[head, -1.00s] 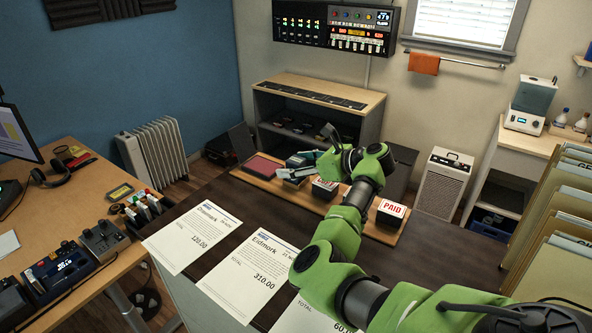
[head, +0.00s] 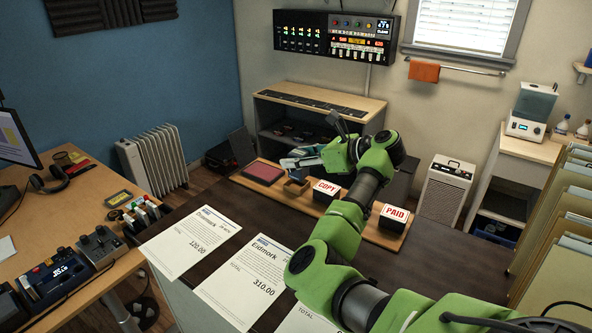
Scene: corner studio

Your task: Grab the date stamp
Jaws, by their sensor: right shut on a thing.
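My right gripper (head: 302,160) is over the back part of a wooden stamp board (head: 372,234), its arm reaching in from the lower right. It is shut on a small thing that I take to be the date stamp. The fingers hide most of it, so its face cannot be read. My left gripper is not in view.
A red ink pad (head: 263,171) lies at the board's left end. Paper invoices (head: 243,281) lie in front on the dark desk top. A shelf unit (head: 320,100) stands behind, and upright folders (head: 560,225) stand at right.

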